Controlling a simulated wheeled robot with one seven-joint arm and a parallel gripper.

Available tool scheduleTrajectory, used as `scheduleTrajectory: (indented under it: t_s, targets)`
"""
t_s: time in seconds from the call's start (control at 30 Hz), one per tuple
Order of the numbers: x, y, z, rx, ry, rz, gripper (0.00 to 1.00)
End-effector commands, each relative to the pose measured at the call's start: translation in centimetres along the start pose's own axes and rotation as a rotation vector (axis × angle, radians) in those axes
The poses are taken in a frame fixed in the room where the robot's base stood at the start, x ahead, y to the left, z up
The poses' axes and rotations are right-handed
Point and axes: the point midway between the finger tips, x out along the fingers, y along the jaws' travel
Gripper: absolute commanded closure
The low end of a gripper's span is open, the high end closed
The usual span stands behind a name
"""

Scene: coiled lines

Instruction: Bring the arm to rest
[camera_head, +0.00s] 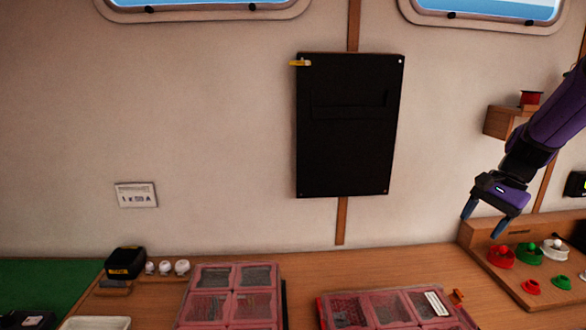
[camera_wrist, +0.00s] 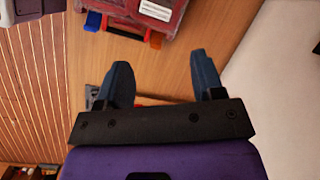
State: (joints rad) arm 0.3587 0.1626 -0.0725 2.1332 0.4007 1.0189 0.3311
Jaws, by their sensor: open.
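My gripper (camera_head: 482,217) is at the end of my purple arm at the right of the head view, raised above the wooden counter (camera_head: 390,262). Its two blue-grey fingers point down and stand apart, with nothing between them. In the wrist view my gripper (camera_wrist: 163,82) also shows open and empty, with bare wood around the fingertips. The fingers touch nothing that I can see. Part of my arm runs out of the picture at the right edge.
Red lidded compartment boxes (camera_head: 229,297) (camera_head: 388,309) stand on the counter. A wooden tray (camera_head: 477,251) with red, green and white spools lies below and right of my gripper. A small shelf (camera_head: 499,122) holds a red spool beside my arm. A black panel (camera_head: 347,125) hangs on the wall.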

Motion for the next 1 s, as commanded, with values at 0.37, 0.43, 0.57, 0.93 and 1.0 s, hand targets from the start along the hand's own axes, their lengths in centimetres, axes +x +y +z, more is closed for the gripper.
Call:
scheduleTrajectory:
  t_s: [0.37,0.43,0.57,0.93,1.0]
  targets:
    - [-4.9,0.9,11.0,-0.388,0.186,0.026,0.38]
    - [-5.5,1.4,12.8,-0.458,0.222,0.032,0.38]
    - [-6.3,2.6,16.0,-0.585,0.289,0.044,0.38]
    - [-7.5,7.2,23.2,-0.925,0.488,0.077,0.38]
    - [-7.5,8.0,24.0,-0.971,0.519,0.082,0.38]
